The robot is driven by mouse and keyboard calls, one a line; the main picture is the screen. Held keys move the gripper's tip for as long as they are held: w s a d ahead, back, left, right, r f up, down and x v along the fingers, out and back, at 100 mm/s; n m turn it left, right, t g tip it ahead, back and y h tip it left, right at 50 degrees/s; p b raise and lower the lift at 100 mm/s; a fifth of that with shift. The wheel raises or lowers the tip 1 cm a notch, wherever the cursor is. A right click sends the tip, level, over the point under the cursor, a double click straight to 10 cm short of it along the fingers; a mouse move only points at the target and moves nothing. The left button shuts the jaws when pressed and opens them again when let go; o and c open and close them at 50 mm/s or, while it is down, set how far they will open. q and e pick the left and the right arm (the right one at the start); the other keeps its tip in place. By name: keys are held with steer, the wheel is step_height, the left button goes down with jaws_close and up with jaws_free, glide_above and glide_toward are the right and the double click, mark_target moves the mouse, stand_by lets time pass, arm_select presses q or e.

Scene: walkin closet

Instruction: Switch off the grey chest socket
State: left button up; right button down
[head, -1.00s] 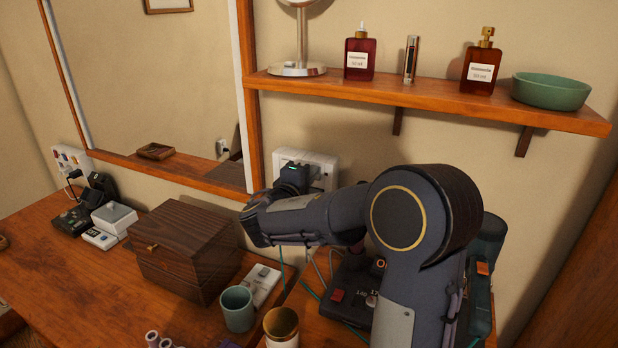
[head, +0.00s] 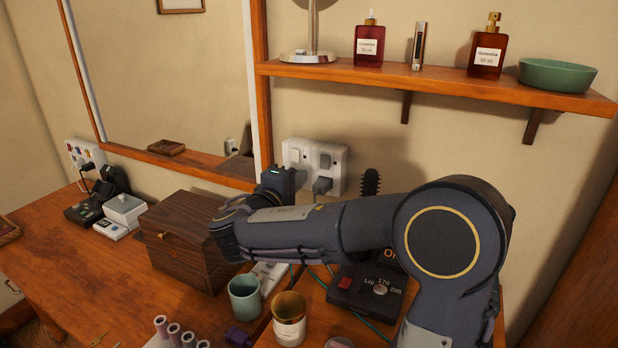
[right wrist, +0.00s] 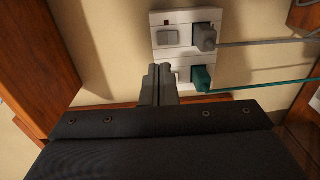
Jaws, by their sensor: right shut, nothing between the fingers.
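A white double wall socket (head: 332,160) sits low on the wall under the shelf, with two rocker switches. A grey plug (head: 322,186) is in its right half; it also shows in the right wrist view (right wrist: 204,37), beside a grey switch (right wrist: 167,38) with a small red mark near it. A green plug (right wrist: 202,77) is in the other half, its switch partly hidden by my fingers. My right gripper (head: 279,180) is shut and empty, just left of the socket. In the right wrist view its fingertips (right wrist: 160,70) are near the green plug's switch; contact cannot be told. My left gripper is not in view.
A wooden box (head: 180,240), a teal cup (head: 244,296) and a brown-rimmed cup (head: 289,318) stand below my right arm. A black dial unit (head: 365,293) is under the forearm. The shelf (head: 430,85) with bottles overhangs the socket.

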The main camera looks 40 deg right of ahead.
steer(key=shift+v, duration=1.75)
steer(key=shift+r, duration=0.1)
